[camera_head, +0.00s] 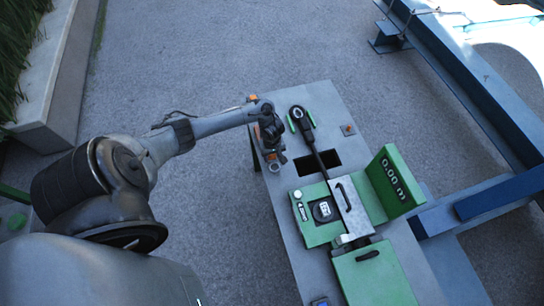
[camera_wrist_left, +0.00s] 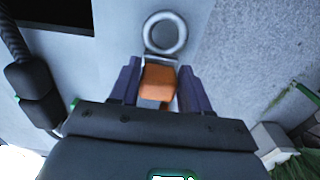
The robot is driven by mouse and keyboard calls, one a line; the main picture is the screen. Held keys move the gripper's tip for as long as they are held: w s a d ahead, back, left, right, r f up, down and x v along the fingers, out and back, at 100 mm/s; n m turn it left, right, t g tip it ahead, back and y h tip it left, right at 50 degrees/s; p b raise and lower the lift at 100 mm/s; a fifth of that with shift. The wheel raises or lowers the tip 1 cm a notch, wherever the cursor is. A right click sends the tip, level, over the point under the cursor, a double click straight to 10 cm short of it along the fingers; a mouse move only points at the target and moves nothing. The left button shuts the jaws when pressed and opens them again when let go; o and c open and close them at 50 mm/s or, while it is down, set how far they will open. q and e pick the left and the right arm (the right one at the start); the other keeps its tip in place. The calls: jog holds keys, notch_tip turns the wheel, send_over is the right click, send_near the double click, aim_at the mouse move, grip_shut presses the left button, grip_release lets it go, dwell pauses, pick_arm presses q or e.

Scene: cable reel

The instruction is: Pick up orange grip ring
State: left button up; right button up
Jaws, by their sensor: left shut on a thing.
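The orange grip (camera_wrist_left: 158,82) sits between the two dark fingers of my left gripper (camera_wrist_left: 160,85) in the left wrist view. A grey metal ring (camera_wrist_left: 165,33) shows just beyond it, over the pale grey surface. In the head view my left gripper (camera_head: 271,142) points down at the left edge of the grey bench, shut on the orange grip, a small orange patch (camera_head: 271,157) of which shows by the fingers. Much of the grip is hidden by the gripper there. My right gripper is not in view.
The grey bench (camera_head: 330,100) has a dark rectangular opening (camera_head: 305,165) right of my gripper. A black handled tool (camera_head: 305,122) stands beyond it. A green counter unit (camera_head: 318,222) and an upright green "0.00 m" panel (camera_head: 394,180) stand nearer. Blue beams (camera_head: 465,85) run along the right.

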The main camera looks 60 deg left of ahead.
aim_at(273, 161)
pick_arm(q)
jog(key=r, duration=0.1)
jog(key=r+p, duration=0.1)
jog(key=r, duration=0.1)
jog(key=shift+d, duration=0.3)
jog(key=s+d+r+p, duration=0.2)
jog(key=d+r+p, duration=0.2)
jog(key=d, duration=0.7)
jog(key=shift+s+r, duration=0.15)
jog(key=shift+r, duration=0.95)
jog(key=shift+a+p, duration=0.1)
jog(key=shift+p, duration=0.2)
notch_tip(273, 161, up, 7)
jog(key=p, duration=1)
jog(key=shift+r+p, duration=0.2)
jog(key=shift+p, duration=0.15)
